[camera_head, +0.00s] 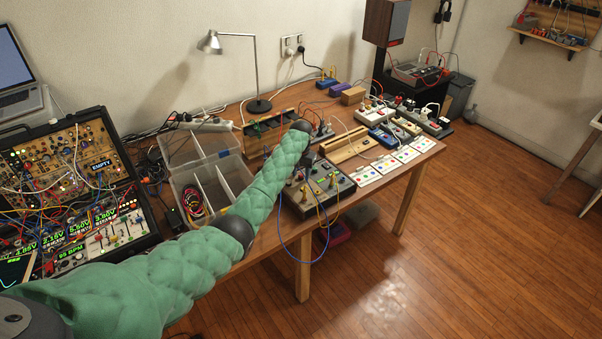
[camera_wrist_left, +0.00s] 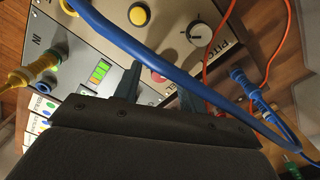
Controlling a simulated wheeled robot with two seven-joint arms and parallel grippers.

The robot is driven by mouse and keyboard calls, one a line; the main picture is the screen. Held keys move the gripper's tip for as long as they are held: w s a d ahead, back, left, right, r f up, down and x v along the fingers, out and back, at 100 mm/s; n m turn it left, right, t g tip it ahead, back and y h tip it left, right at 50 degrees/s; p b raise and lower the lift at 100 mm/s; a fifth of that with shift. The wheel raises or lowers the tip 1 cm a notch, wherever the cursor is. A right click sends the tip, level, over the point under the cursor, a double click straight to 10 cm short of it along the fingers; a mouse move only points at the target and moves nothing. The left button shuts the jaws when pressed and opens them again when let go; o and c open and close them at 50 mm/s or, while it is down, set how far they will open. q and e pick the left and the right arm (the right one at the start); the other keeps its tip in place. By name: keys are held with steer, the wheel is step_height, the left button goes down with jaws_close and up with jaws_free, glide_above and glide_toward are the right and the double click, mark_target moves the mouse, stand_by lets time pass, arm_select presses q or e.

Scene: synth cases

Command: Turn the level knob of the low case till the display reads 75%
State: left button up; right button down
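The low case (camera_head: 318,196) is a grey box on the table with yellow plugs and patch cables. In the left wrist view its light panel (camera_wrist_left: 75,75) fills the upper left, with a small lit display (camera_wrist_left: 97,74) of green and yellow; I cannot read a percentage. A small red round part (camera_wrist_left: 158,76), beside a partly hidden label ending in "EL", shows between the fingers of my left gripper (camera_wrist_left: 158,88). The fingers are apart, with gaps seeming to show on both sides of it. In the head view, the forearm and wrist largely hide this gripper (camera_head: 311,160). My right gripper is out of view.
A thick blue cable (camera_wrist_left: 150,58) arches across the wrist view close to the fingers.

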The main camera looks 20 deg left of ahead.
mark_target(301, 174)
arm_select(q)
steer(key=shift+r, duration=0.3)
step_height(301, 174, up, 6)
steer(key=shift+f+b, duration=0.15)
steer(key=shift+b, duration=1.1)
steer(key=shift+r, duration=0.7)
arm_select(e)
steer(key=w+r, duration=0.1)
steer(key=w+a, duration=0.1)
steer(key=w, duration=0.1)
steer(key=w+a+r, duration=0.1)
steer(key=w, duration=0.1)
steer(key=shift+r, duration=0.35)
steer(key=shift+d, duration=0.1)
